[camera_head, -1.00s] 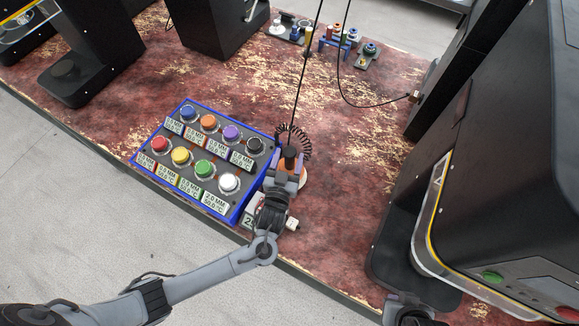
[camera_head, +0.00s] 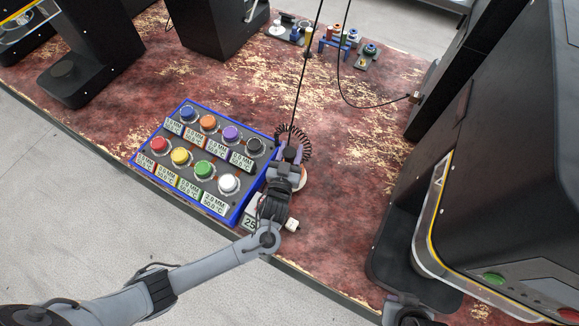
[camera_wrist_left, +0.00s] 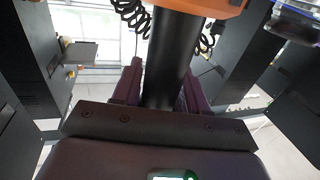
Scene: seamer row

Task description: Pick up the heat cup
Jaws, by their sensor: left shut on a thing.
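My left gripper (camera_head: 289,160) is beside the right edge of the button panel, shut on a black upright handle. In the left wrist view the black handle (camera_wrist_left: 168,62) stands between my purple fingers (camera_wrist_left: 160,92). An orange body (camera_wrist_left: 215,6) with black coiled cord shows by its top; I take this tool as the heat cup. In the head view a black coil (camera_head: 296,138) rings the spot just behind my fingers, and a whitish round part (camera_head: 301,178) shows under them. My gripper hides most of the tool. My right gripper is not in view.
The blue-edged panel (camera_head: 238,206) with several coloured buttons and labels lies left of my gripper. A thin black cable rises from the tool. Black machines (camera_head: 500,170) stand at right and back left. A blue rack (camera_head: 340,42) is at the back. The reddish table (camera_head: 345,195) between is clear.

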